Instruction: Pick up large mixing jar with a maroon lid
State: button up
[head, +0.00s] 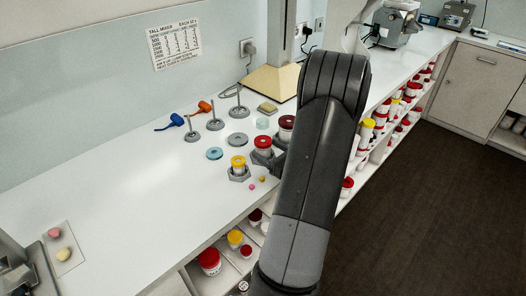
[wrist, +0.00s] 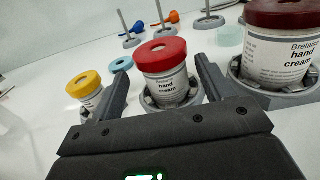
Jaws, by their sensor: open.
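The large mixing jar with a maroon lid (wrist: 284,60) stands upright in a grey holder at the right of the wrist view, cut off by the frame edge. In the head view the maroon-lidded jar (head: 287,124) is on the bench, partly behind my arm. My gripper (wrist: 162,64) is open and empty. Its fingers point toward a smaller jar with a bright red lid (wrist: 166,77), which appears between them. The right finger appears between the red-lidded jar and the maroon-lidded one. In the head view my arm hides most of the gripper.
A yellow-lidded jar (wrist: 87,90) stands left of the left finger. Grey stands with upright rods (head: 215,122), a blue ring (head: 214,153) and orange and blue tools (head: 199,107) lie behind. The bench (head: 120,190) is clear to the left. Shelves below hold several jars.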

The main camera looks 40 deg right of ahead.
aim_at(260, 138)
jog(key=w, duration=0.5)
jog(key=shift+d, duration=0.2)
jog(key=shift+c, duration=0.5)
jog(key=c, duration=1)
jog(key=shift+r, duration=0.1)
jog(key=shift+r, duration=0.45)
notch_tip(260, 138, up, 3)
jog(key=shift+r, duration=0.2)
jog(key=s+d+r, duration=0.1)
jog(key=s+r, duration=0.1)
jog(key=s, duration=0.1)
jog(key=s+d+r, duration=0.1)
jog(key=s+r, duration=0.1)
jog(key=s, duration=0.2)
jog(key=s+d+r, duration=0.2)
jog(key=s, duration=0.2)
jog(key=shift+r, duration=0.25)
